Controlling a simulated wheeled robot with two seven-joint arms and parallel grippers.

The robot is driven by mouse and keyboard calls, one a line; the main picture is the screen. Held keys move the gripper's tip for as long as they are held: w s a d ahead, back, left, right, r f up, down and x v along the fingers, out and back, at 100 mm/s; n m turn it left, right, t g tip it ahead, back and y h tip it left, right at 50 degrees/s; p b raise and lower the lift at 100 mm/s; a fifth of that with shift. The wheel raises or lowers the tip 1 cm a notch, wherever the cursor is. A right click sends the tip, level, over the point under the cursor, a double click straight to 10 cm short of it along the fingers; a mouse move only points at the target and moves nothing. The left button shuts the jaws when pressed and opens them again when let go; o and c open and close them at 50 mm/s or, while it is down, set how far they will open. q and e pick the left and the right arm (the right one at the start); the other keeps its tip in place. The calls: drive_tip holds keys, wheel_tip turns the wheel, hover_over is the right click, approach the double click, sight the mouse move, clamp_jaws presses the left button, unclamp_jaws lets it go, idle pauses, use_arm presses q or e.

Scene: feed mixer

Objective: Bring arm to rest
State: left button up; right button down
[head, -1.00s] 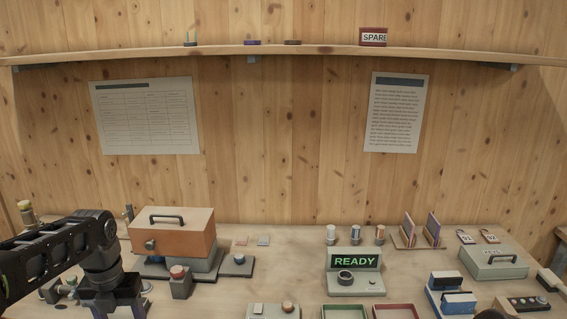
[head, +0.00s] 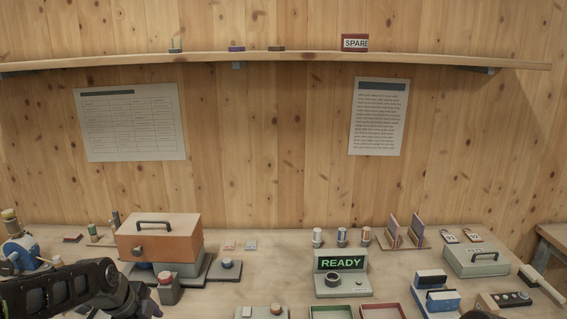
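My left arm (head: 72,293) comes in low at the left edge of the head view. Its far end points down past the bottom edge, in front of the orange and grey mixer box (head: 159,236). The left gripper's fingers are below the picture and cannot be seen.
A grey unit with a READY display (head: 341,263) stands right of centre. A button block (head: 168,288) is close to my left arm. Green (head: 331,313) and red (head: 383,312) trays, blue holders (head: 436,291) and a grey case (head: 477,260) fill the right. Bare wood shows mid-table.

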use_arm(q)
drive_tip(key=s+d+f+n+h+b, duration=0.1)
drive_tip(key=s+d+f+n, duration=0.3)
drive_tip(key=d+f+n, duration=0.6)
drive_tip(key=s+d+f+n+h, duration=0.1)
drive_tip(key=s+d+f+n, duration=0.45)
drive_tip(key=f, duration=0.65)
drive_tip(key=s+d+f+n+g, duration=0.1)
drive_tip(key=s+d+f, duration=0.2)
drive_tip(key=s, duration=0.3)
drive_tip(key=s+d+f+n+g, duration=0.1)
drive_tip(key=s+d+f+n, duration=0.1)
drive_tip(key=s+f, duration=0.2)
drive_tip(key=s+d+f+n+g+b, duration=0.1)
drive_tip(key=s+d+f, duration=0.2)
drive_tip(key=s, duration=0.6)
drive_tip(key=shift+s+d+f+g+h, duration=0.25)
drive_tip(key=shift+d+f+g+h, duration=0.1)
drive_tip(key=shift+f+g, duration=0.1)
drive_tip(key=shift+n, duration=0.25)
